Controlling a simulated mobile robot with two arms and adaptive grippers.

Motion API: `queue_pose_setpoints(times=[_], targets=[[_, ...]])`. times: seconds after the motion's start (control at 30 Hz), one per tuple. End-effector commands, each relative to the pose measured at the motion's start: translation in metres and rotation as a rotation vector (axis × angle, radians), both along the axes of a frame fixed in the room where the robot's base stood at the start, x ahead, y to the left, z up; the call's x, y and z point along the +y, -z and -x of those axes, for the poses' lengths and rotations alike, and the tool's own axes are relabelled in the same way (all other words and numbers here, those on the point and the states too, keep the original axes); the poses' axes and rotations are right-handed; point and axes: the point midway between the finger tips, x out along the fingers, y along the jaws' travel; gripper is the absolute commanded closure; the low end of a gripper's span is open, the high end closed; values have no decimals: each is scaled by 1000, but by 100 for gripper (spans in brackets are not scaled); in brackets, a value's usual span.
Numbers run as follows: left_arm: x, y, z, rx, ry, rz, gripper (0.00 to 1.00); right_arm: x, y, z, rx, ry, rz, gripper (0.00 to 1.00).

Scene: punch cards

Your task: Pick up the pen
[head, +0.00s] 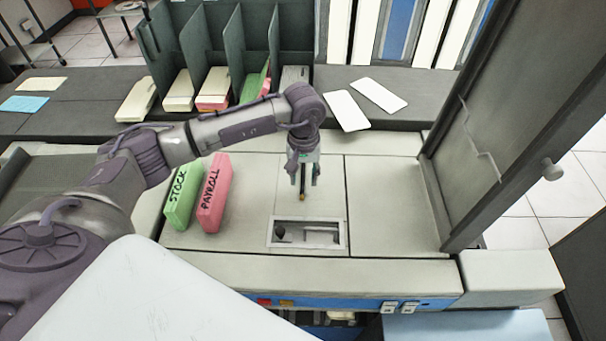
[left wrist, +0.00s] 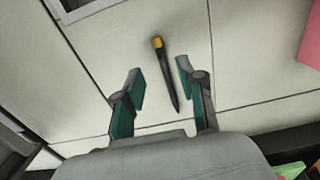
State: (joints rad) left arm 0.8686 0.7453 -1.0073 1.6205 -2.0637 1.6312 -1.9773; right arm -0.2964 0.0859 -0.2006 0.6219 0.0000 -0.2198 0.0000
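The pen (left wrist: 166,72) is dark with a yellow-orange end. In the left wrist view it lies on the pale panelled top, between the two fingers of my left gripper (left wrist: 161,78), with a gap on each side. In the head view the pen (head: 302,186) shows just below my left gripper (head: 303,172), its yellow end toward the front. My left gripper points down and is open, holding nothing. The upper part of the pen is hidden by the gripper in the head view. My right gripper does not show.
A green STOCK card block (head: 181,196) and a pink PAYROLL block (head: 214,190) stand left of the pen. A framed recess (head: 340,234) lies in front of it. Behind is a divided card rack (head: 190,40). A dark upright panel (head: 500,120) stands at right.

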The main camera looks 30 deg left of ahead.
Motion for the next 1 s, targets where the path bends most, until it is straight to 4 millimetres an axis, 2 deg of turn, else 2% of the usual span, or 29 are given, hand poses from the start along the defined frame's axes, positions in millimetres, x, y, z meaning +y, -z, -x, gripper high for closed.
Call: queue_pose_setpoints(times=[0.03, 0.1, 0.27, 0.5, 0.57, 0.73, 0.77, 1.0], targets=[[1, 4, 4, 8, -1, -1, 61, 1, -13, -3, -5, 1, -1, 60], [1, 15, 6, 7, -1, 0, 61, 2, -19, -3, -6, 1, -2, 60], [1, 33, 4, 2, 0, 0, 61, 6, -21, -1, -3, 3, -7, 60], [1, 36, 3, 0, 0, 0, 61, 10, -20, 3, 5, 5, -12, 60], [1, 36, 3, 0, 0, 0, 69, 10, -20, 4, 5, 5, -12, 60], [1, 36, 3, 0, 0, 0, 97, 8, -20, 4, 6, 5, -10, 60], [1, 36, 3, 0, 0, 0, 100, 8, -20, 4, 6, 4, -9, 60], [2, 36, 3, 0, 0, 0, 100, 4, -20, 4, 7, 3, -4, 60]])
